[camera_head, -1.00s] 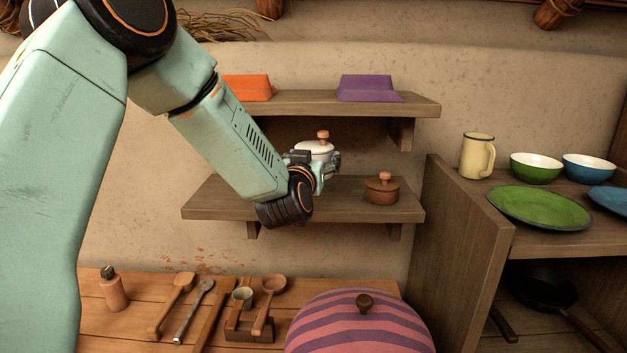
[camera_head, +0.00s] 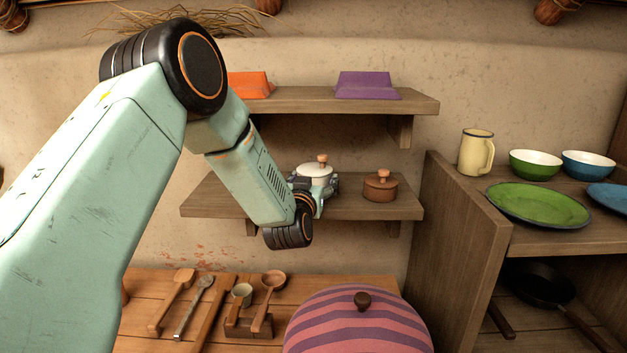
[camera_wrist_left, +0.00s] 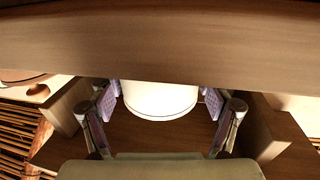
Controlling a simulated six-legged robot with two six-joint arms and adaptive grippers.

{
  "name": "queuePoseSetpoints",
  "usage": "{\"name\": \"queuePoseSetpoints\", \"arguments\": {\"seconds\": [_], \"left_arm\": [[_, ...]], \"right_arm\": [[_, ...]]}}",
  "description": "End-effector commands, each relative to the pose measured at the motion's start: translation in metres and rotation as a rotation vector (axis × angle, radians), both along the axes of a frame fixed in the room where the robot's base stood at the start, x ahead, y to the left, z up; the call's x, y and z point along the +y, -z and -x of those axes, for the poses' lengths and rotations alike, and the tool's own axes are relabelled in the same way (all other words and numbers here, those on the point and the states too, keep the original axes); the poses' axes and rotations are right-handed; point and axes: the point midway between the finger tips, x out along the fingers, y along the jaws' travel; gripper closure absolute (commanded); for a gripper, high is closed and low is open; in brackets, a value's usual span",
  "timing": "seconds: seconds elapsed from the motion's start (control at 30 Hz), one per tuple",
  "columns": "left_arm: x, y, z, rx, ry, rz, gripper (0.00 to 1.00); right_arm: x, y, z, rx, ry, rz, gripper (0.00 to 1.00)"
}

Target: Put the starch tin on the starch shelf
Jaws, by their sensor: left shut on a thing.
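A white lidded tin (camera_head: 314,172) with a wooden knob, apparently the starch tin, is at the lower wall shelf (camera_head: 224,203), left of a brown lidded pot (camera_head: 380,187). My left gripper (camera_head: 316,185) is shut on the white tin, with a finger on each side. In the left wrist view the white tin (camera_wrist_left: 160,98) shows between the two finger pads, its upper part hidden by a wooden board. The tin looks upright and low over the shelf board; I cannot tell whether it touches. My right gripper is not in view.
The upper shelf (camera_head: 300,102) holds an orange block (camera_head: 252,86) and a purple block (camera_head: 367,86). A striped dome (camera_head: 350,325) and wooden utensils are on the counter below. A side cabinet (camera_head: 462,245) with dishes stands right. The lower shelf's left part looks clear.

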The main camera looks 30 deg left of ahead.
Motion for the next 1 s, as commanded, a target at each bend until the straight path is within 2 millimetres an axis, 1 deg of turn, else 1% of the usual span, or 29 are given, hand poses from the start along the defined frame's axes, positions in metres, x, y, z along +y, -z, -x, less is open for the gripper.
{"name": "queuePoseSetpoints", "arguments": {"seconds": [0.03, 0.2, 0.3, 0.6, 0.73, 0.87, 1.0], "left_arm": [[0.000, 0.000, 0.000, 0.000, 0.000, 0.000, 0.21], [0.000, 0.000, 0.000, 0.000, 0.000, 0.000, 0.06], [0.000, 0.000, 0.000, 0.000, 0.000, 0.000, 0.00], [0.000, 0.000, 0.000, 0.000, 0.000, 0.000, 0.00], [-0.002, 0.000, 0.006, 0.001, 0.000, 0.001, 0.00], [-0.008, 0.000, 0.021, 0.001, 0.001, 0.002, 0.00], [-0.017, 0.000, 0.043, 0.002, 0.001, 0.002, 0.00]], "right_arm": [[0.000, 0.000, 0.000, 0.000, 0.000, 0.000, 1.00], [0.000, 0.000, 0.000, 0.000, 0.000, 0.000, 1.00], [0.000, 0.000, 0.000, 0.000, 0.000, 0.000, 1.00], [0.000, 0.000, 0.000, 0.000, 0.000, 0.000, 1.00], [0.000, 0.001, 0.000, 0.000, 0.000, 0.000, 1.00], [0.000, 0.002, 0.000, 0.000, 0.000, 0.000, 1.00], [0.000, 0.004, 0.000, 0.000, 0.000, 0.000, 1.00]]}}
